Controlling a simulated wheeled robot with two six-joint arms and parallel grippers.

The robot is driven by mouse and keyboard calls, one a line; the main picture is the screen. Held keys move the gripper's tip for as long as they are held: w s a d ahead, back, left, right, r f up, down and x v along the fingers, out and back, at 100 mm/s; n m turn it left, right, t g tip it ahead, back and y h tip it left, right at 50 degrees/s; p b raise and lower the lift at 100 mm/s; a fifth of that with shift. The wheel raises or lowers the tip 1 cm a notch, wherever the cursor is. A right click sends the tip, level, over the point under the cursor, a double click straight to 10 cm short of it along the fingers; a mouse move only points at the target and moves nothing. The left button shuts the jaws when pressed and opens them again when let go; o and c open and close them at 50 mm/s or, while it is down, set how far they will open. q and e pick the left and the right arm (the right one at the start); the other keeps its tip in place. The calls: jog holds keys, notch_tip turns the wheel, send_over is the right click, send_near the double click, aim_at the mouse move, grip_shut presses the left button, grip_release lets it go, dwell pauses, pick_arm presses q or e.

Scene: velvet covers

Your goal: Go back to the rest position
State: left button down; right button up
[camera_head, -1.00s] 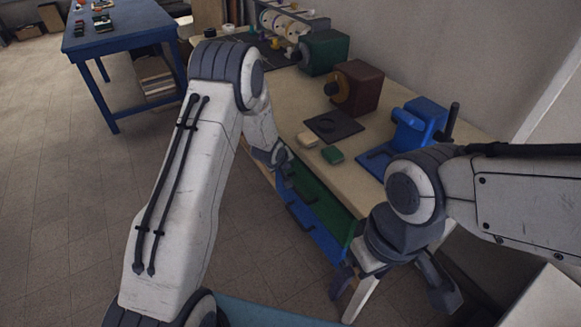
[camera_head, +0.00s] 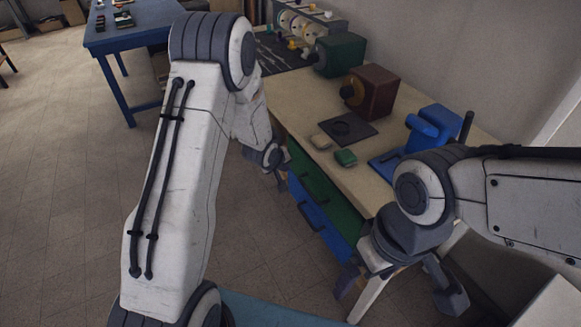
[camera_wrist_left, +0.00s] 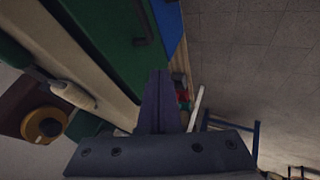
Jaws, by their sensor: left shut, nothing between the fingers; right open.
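My left gripper (camera_head: 279,178) is shut and empty, hanging just off the front edge of the workbench, beside the green drawer. In the left wrist view its closed fingers (camera_wrist_left: 160,103) point toward the bench's drawer fronts, with nothing between them. My right gripper (camera_head: 400,285) is open and empty, low at the right in front of the near end of the bench. The green drawer (camera_head: 325,187) and the blue drawer (camera_head: 316,222) are in the bench front; how far they stand out is hard to tell. My left arm hides part of the bench's far end.
A blue table (camera_head: 135,38) stands at the far left. The floor at left is clear.

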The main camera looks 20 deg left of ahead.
pick_arm(q)
jog(key=s+d+r+m+g+p, duration=0.25)
jog(key=s+d+r, duration=0.25)
jog(key=s+r, duration=0.25)
jog(key=s+d+r+m+g+p, duration=0.15)
jog(key=s+d+r+m, duration=0.25)
jog(key=s+d+r, duration=0.4)
jog(key=s+r+m+g+p, duration=0.1)
jog(key=s+r+m, duration=0.1)
jog(key=s, duration=0.5)
jog(key=s+r+m+g+p, duration=0.1)
jog(key=s+r+m, duration=0.2)
jog(key=s, duration=0.4)
jog(key=s+d+r+m+g+p, duration=0.1)
jog(key=s+r+m, duration=0.2)
jog(key=s+r, duration=0.2)
jog(key=shift+s+p, duration=0.35)
jog(key=shift+s, duration=0.55)
